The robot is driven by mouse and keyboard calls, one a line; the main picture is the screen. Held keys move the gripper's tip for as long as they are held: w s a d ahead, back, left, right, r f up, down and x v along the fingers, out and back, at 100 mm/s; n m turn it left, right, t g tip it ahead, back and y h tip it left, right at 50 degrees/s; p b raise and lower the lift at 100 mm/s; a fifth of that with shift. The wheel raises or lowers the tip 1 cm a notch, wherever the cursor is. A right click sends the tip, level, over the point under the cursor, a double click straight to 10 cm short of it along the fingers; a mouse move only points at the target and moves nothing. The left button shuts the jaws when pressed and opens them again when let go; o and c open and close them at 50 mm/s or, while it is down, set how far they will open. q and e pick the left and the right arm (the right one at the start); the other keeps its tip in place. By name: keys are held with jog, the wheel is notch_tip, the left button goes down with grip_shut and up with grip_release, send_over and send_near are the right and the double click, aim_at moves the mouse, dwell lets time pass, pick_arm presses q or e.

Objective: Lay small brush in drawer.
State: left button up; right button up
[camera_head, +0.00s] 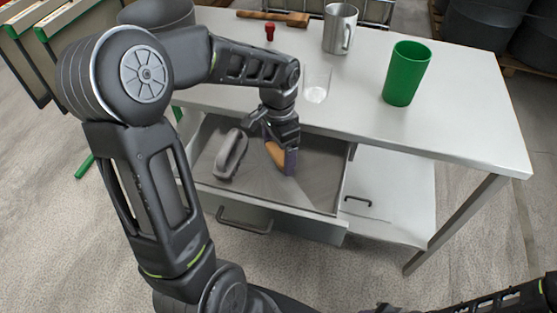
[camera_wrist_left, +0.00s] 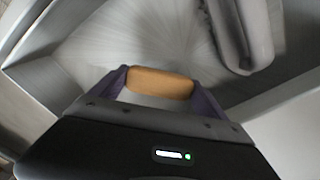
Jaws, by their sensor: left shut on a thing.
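My left gripper (camera_head: 282,158) is inside the open drawer (camera_head: 283,205), over its right part. It is shut on the small brush (camera_head: 275,154), whose tan wooden part shows between the fingers. In the left wrist view the brush (camera_wrist_left: 160,84) is a tan block held between two purple-grey fingertips. I cannot tell whether the brush touches the drawer floor, and its bristles are hidden. My right gripper is not clearly in view; only part of my right arm shows at the lower right.
A grey handled object (camera_head: 231,155) lies in the drawer's left part; it also shows in the left wrist view (camera_wrist_left: 240,35). The table (camera_head: 455,125) above carries a green cup (camera_head: 407,73), a metal mug (camera_head: 340,28), a clear glass (camera_head: 316,88), a red item (camera_head: 270,31) and a wooden-handled tool (camera_head: 273,17).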

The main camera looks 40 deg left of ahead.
aim_at(279, 162)
pick_arm(q)
jog(key=shift+f, duration=1.85)
jog(key=shift+f+b, duration=0.25)
jog(key=shift+b, duration=0.05)
jog(key=o, duration=1.2)
jog(key=shift+r, duration=0.1)
notch_tip(279, 162, up, 12)
jog(key=shift+r+p, duration=0.2)
jog(key=shift+p, duration=0.45)
